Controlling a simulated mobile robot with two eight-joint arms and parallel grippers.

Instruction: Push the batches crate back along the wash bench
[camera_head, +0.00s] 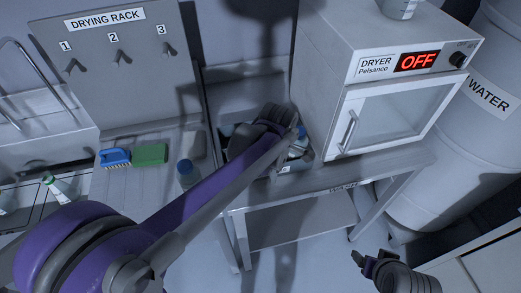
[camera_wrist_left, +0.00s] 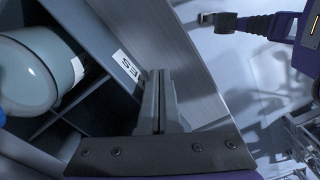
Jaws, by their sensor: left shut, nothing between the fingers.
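The batches crate (camera_head: 289,168) sits on the wash bench (camera_head: 375,170), mostly hidden behind my left arm. In the left wrist view it is a blue-grey box (camera_wrist_left: 108,42) with dividers, a partly visible white label and a pale rounded container (camera_wrist_left: 35,72) inside. My left gripper (camera_head: 290,125) is over the crate area in the head view. In the wrist view its shut, empty fingers (camera_wrist_left: 160,88) are close to the crate's labelled wall; I cannot tell whether they touch. My right gripper (camera_head: 368,264) is low at the right, away from the bench; its opening is unclear.
A white dryer (camera_head: 350,75) reading OFF stands at the right of the crate. A water barrel (camera_head: 480,130) is farther right. A drying rack (camera_head: 120,65), blue brush (camera_head: 115,157), green block (camera_head: 150,154) and blue bottle (camera_head: 188,174) are at the left.

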